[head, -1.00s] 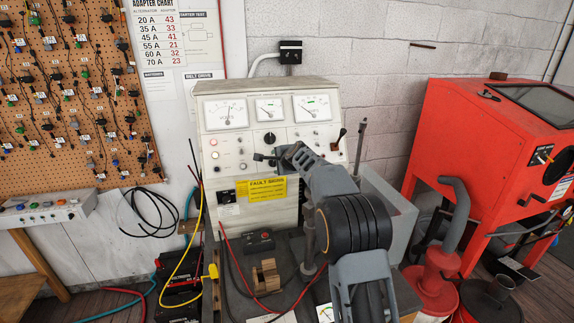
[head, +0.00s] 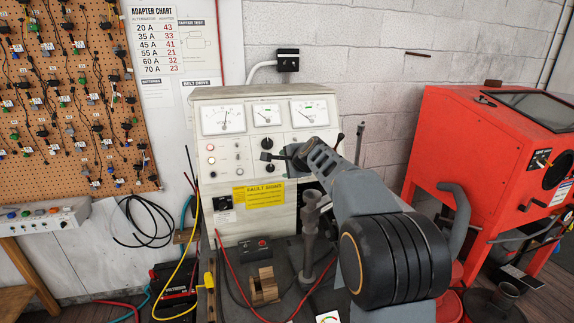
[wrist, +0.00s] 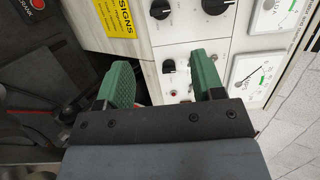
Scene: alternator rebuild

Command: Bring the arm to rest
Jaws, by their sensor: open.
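My gripper (wrist: 163,76) shows in the wrist view with its two green fingers spread apart and nothing held between them. It points at the face of the grey test bench panel (head: 222,160). In the head view my gripper (head: 272,157) is small and dark, in front of the panel's right-hand knobs, and my arm hides part of the panel. I cannot tell how far the fingertips are from the panel. A black knob (wrist: 168,66) and a red lamp (wrist: 173,93) show beyond the fingers in the wrist view.
A yellow fault signs label (head: 259,194) is on the panel. A wooden block (head: 263,286) and a vertical metal post (head: 309,240) stand on the bench below my arm. A red blasting cabinet (head: 455,150) stands at the right. A pegboard of cables (head: 70,90) hangs at the left.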

